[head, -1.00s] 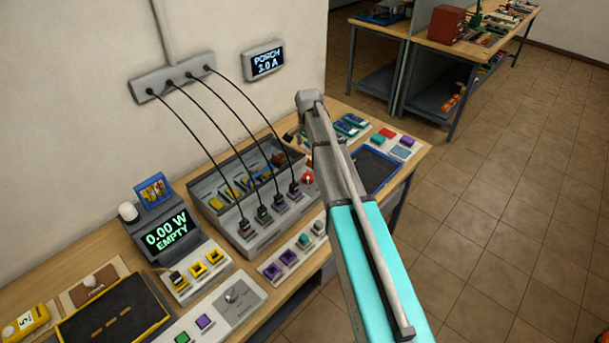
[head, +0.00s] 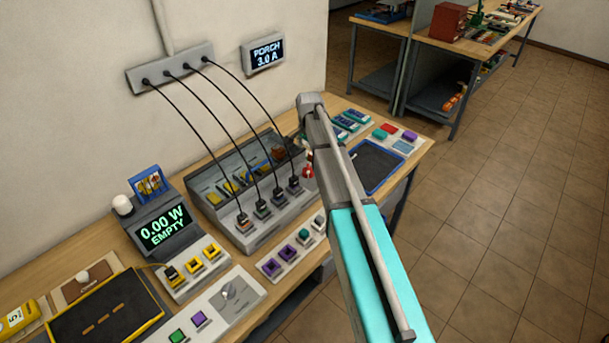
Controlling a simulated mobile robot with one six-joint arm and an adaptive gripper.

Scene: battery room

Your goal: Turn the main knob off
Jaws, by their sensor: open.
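A red knob (head: 307,171) sits at the right end of the grey rack (head: 243,240) with the plugged cables, close to the left edge of my arm, which partly covers it. Another knob, grey with a pointer (head: 229,291), is on a light panel near the table's front edge. I cannot tell from labels which one is the main knob. My arm reaches up from the bottom right, its top end above the rack's right side. My gripper is hidden behind the arm link, so its distance from the red knob does not show.
Black cables run from a wall strip (head: 170,69) to the rack. A display (head: 165,229) reads 0.00 W EMPTY; a wall display (head: 263,54) reads PORCH 3.0 A. A blue-rimmed tray (head: 376,166) lies right of my arm. The floor at right is clear.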

